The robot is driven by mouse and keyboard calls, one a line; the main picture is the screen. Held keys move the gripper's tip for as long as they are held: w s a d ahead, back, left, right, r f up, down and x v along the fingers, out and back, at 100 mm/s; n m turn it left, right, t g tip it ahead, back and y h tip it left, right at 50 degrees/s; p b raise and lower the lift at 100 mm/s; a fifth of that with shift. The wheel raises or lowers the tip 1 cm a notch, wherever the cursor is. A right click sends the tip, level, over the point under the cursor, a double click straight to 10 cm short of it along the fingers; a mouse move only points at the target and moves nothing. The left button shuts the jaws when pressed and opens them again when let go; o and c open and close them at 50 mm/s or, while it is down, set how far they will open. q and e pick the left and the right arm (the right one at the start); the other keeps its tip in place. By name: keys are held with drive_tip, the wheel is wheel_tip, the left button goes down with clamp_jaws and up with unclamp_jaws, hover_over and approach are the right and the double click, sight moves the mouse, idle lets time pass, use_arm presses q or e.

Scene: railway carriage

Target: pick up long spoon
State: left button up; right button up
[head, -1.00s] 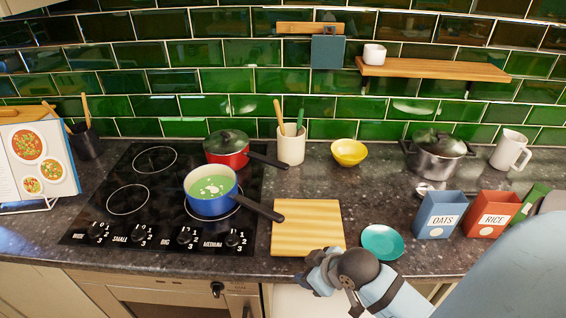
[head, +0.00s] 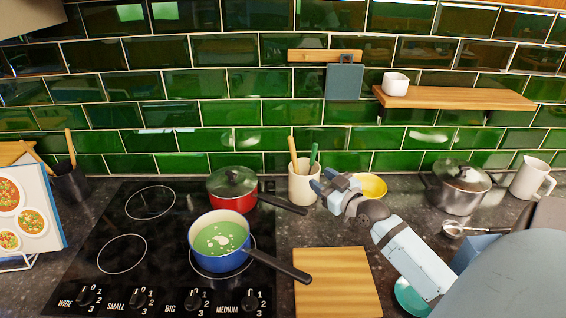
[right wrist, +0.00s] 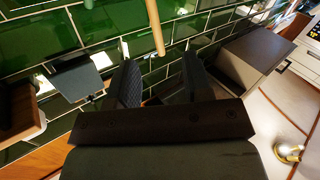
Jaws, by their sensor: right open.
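My right gripper (head: 322,187) is just right of the pot, in front of the yellow bowl. In the right wrist view its two dark fingers are apart and empty (right wrist: 160,80). A pale wooden stick (right wrist: 155,28) shows beyond and between the fingertips. My left gripper is not in view.
A blue pan (head: 221,258) of green soup and a red lidded pot (head: 232,200) stand on the hob, handles pointing right. A yellow bowl (head: 372,186), wooden board (head: 335,285) and steel pot (head: 457,195) are nearby. A dark utensil holder (head: 71,186) stands at the far left.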

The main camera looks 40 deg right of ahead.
sight(295, 155)
drive_tip(key=w, duration=0.2)
drive_tip(key=w+p, duration=0.1)
drive_tip(key=w, duration=0.5)
drive_tip(key=shift+w+d+r, duration=0.15)
drive_tip(key=shift+d+r, duration=0.1)
drive_tip(key=shift+d, duration=0.15)
drive_tip(key=shift+w, duration=0.2)
drive_tip(key=shift+w+d+r+p, duration=0.15)
drive_tip(key=shift+w+p, duration=0.2)
drive_tip(key=shift+p, duration=0.05)
drive_tip(key=w, duration=0.2)
drive_tip(key=w+p, duration=0.1)
drive_tip(key=shift+w+d+r, duration=0.1)
drive_tip(key=shift+w+d, duration=0.2)
drive_tip(key=shift+w, duration=0.45)
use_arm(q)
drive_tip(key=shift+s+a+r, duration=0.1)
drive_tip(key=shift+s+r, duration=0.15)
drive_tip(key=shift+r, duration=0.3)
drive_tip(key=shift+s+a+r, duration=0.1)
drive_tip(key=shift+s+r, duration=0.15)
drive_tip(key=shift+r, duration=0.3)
use_arm(e)
drive_tip(key=shift+s, duration=0.1)
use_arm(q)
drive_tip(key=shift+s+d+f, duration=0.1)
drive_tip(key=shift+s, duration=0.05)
use_arm(e)
clamp_jaws()
